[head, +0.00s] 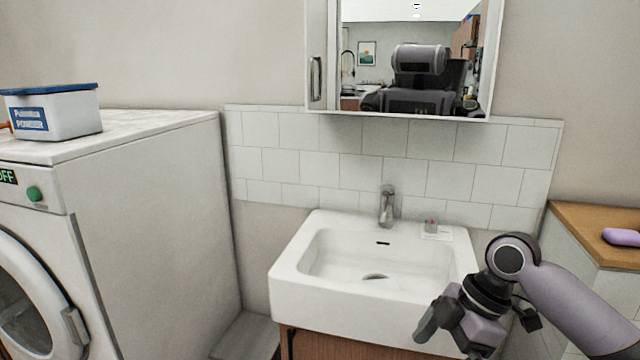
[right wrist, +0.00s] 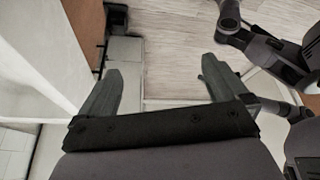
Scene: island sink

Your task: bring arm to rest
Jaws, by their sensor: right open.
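My right arm comes in from the lower right in the head view, in front of the sink's right front corner. Its gripper (head: 440,335) points down and to the left, apart from the basin as far as I can see. In the right wrist view the gripper (right wrist: 160,88) has its two fingers spread wide with nothing between them. The floor shows past the fingers. My left gripper does not show in the head view.
A white sink (head: 340,300) with a metal tap (head: 387,205) stands in the middle under a mirror cabinet (head: 316,80). A washing machine (head: 150,190) at left carries a powder box (head: 58,115). A wooden counter (head: 585,225) at right holds a purple object (head: 621,237).

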